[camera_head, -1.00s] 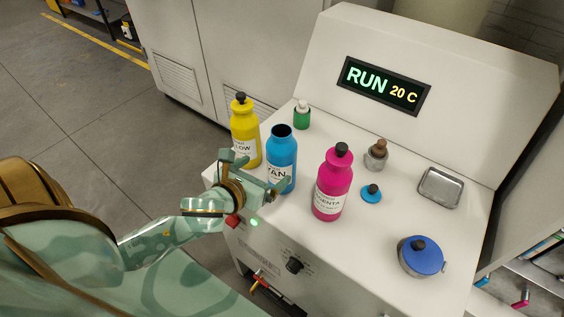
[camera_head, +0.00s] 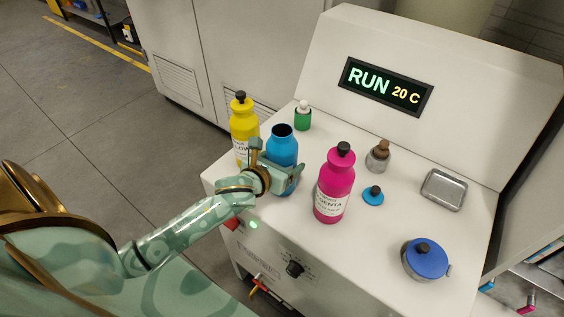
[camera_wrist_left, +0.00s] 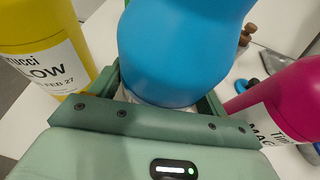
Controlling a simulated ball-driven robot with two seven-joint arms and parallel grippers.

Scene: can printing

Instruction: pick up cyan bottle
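The cyan bottle (camera_head: 283,140) stands upright and uncapped on the white console top, its dark mouth showing. It fills the upper middle of the left wrist view (camera_wrist_left: 180,50). My left gripper (camera_head: 277,168) is around its lower body, one finger on each side. The fingers stand wide, close to the bottle's sides; firm contact is not visible. The palm and fingers hide most of the bottle's label and base. My right gripper is not in view.
A yellow bottle (camera_head: 243,120) stands close on the left, and a magenta bottle (camera_head: 334,183) on the right. A blue cap (camera_head: 373,197), metal tray (camera_head: 444,190) and blue-lidded pot (camera_head: 424,259) lie right.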

